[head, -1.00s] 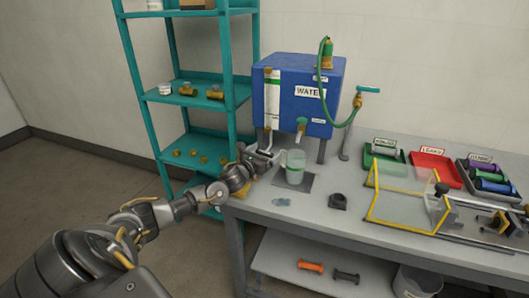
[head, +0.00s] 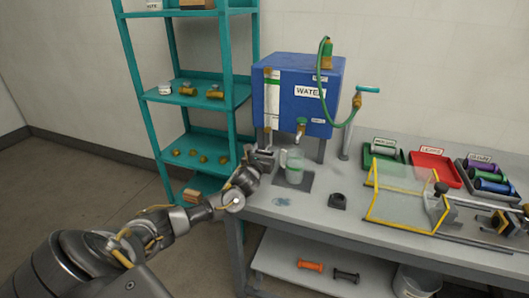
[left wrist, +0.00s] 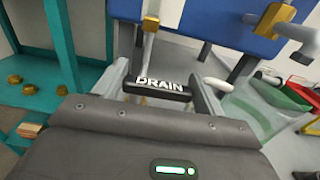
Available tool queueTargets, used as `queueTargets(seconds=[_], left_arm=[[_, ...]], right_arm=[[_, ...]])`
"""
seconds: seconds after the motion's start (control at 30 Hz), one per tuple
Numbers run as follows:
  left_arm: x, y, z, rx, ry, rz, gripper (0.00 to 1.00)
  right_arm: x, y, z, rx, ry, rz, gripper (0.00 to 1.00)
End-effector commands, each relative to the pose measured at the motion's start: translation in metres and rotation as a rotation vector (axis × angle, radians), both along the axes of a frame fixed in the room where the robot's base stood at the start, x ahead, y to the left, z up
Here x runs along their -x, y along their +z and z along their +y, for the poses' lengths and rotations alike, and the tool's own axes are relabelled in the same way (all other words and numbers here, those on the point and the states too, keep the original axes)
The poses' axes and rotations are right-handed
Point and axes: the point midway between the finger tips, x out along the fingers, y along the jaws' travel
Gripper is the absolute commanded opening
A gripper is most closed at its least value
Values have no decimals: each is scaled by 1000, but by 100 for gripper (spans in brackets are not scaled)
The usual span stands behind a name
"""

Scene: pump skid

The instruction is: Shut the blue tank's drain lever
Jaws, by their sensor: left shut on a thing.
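The blue tank (head: 285,105), labelled WATER, stands on legs at the back left of the bench. In the left wrist view its lower edge (left wrist: 215,22) crosses the top. The drain lever (left wrist: 155,88) is a black bar marked DRAIN in white, lying crosswise below a brass fitting (left wrist: 151,24) under the tank. My left gripper (left wrist: 163,92) is shut on this lever, with a finger at each end of it. In the head view the left gripper (head: 264,155) is below the tank's left front corner and hides the lever. My right gripper is not in view.
A clear jug (head: 294,168) stands close right of my left gripper, below a brass tap (head: 301,127). A teal shelf (head: 226,97) with brass fittings is close on the left. A small puddle (head: 282,202) lies on the bench in front.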

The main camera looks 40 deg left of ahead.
Motion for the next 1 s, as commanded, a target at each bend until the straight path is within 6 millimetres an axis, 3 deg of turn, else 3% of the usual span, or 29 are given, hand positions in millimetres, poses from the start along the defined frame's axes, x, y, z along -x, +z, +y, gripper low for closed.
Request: queueTargets(seconds=[0.23,0.27,0.43,0.77,1.0], left_arm=[[0,0,0,0,5,0,48],[0,0,0,0,5,0,72],[0,0,0,0,4,0,93],[3,-1,-1,-1,2,0,93],[38,-3,-14,0,-1,2,93]], right_arm=[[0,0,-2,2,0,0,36],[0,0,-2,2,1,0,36],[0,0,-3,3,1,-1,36],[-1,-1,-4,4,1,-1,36],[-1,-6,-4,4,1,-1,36]])
